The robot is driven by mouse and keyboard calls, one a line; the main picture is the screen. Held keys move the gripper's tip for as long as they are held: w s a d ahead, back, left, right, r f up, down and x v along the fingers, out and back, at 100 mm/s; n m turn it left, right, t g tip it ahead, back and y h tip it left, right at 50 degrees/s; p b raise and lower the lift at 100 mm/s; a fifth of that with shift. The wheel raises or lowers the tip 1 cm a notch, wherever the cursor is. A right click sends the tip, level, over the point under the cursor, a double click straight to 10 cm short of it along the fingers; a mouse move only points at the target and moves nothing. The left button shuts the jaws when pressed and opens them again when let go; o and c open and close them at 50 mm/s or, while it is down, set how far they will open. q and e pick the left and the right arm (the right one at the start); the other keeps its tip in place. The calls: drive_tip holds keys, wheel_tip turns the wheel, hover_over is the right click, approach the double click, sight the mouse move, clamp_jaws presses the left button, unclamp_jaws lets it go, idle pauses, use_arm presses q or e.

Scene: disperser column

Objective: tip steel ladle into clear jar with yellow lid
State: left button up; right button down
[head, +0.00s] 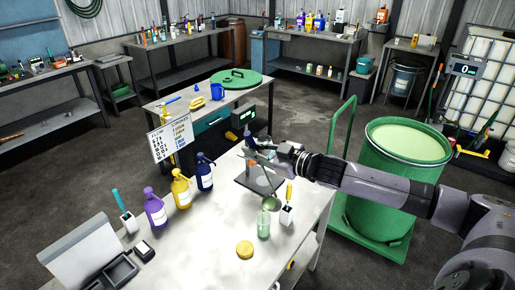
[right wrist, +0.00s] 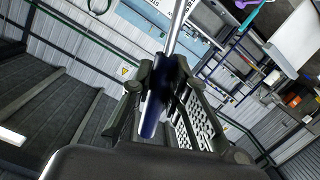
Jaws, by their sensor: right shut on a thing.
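My right gripper (head: 252,150) reaches in from the right over the white table. In the right wrist view it is shut on the dark blue handle (right wrist: 157,95) of the steel ladle, whose shiny shaft (right wrist: 178,28) runs up out of the frame. In the head view the ladle's bowl (head: 269,202) appears just above the clear jar (head: 263,226); whether they touch I cannot tell. The jar stands upright and open, with pale green showing in it. The yellow lid (head: 245,249) lies flat on the table, in front of the jar. My left gripper is out of view.
A white holder (head: 287,215) with a yellow-handled tool stands right of the jar. A dark grey plate (head: 246,181) lies behind it. Purple (head: 155,208), yellow (head: 181,189) and blue (head: 204,173) pump bottles stand left. A green drum (head: 385,195) stands right. The table's middle is clear.

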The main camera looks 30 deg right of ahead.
drive_tip(key=shift+s+a, duration=0.15)
drive_tip(key=shift+a, duration=0.45)
drive_tip(key=s+a+f+n+h+b, duration=0.2)
drive_tip(key=a+f+n, duration=0.5)
drive_tip(key=a+f, duration=0.5)
drive_tip(key=shift+s+a+n+h+b, duration=0.35)
drive_tip(key=shift+s+a+b, duration=0.65)
drive_tip(key=shift+a, duration=1.85)
idle(3.3)
